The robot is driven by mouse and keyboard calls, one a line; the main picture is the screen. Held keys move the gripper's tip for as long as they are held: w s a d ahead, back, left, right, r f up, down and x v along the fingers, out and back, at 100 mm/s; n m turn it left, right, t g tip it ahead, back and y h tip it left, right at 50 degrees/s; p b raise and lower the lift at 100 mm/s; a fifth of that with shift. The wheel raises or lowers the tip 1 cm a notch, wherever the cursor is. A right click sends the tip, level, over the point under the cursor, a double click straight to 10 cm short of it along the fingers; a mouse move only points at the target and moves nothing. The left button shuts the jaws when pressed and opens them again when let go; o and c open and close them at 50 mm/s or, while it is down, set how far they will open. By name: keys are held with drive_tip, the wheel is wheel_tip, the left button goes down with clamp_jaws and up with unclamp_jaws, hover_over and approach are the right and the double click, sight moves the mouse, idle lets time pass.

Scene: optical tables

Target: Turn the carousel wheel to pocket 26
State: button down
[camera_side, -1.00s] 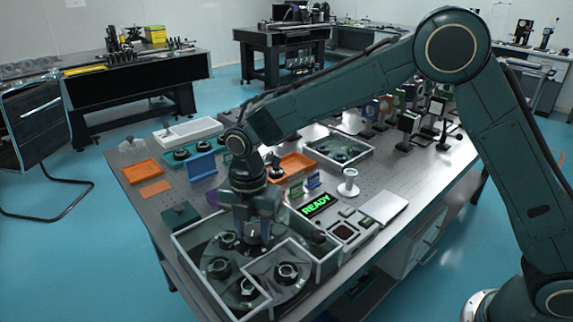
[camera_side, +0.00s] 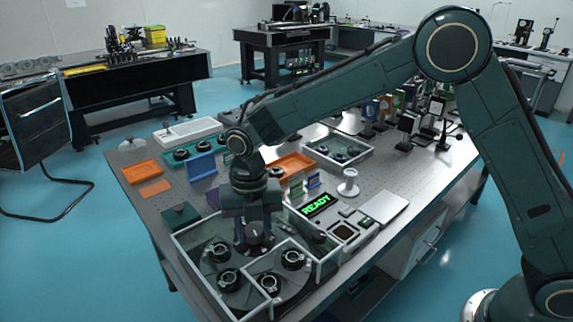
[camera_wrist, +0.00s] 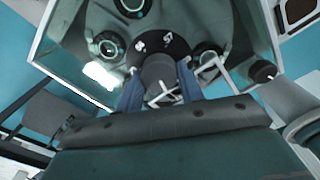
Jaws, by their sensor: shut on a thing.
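The carousel wheel (camera_side: 251,290) is a dark disc inside a clear-walled box at the near end of the table. Several round black-ringed parts (camera_side: 270,284) sit in its pockets. My gripper (camera_side: 254,243) points down over the wheel's middle. In the wrist view, the blue fingers of my gripper (camera_wrist: 160,84) are shut on the grey central knob (camera_wrist: 158,68). White marks show on the dark hub (camera_wrist: 170,45) beside the knob, but I cannot read a pocket number surely. My gripper hides part of the wheel's far side.
The pale box rim (camera_side: 205,291) surrounds the wheel closely. A green READY display (camera_side: 317,204) and a keypad unit (camera_side: 344,232) stand to its right. A dark green block (camera_side: 181,216) and orange trays (camera_side: 142,171) lie behind and left.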

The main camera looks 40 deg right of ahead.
drive_tip(key=shift+n, duration=1.9)
drive_tip(key=c, duration=0.9)
unclamp_jaws()
drive_tip(key=shift+r, duration=0.1)
wheel_tip(320, 180, up, 14)
drive_tip(key=shift+d, duration=0.1)
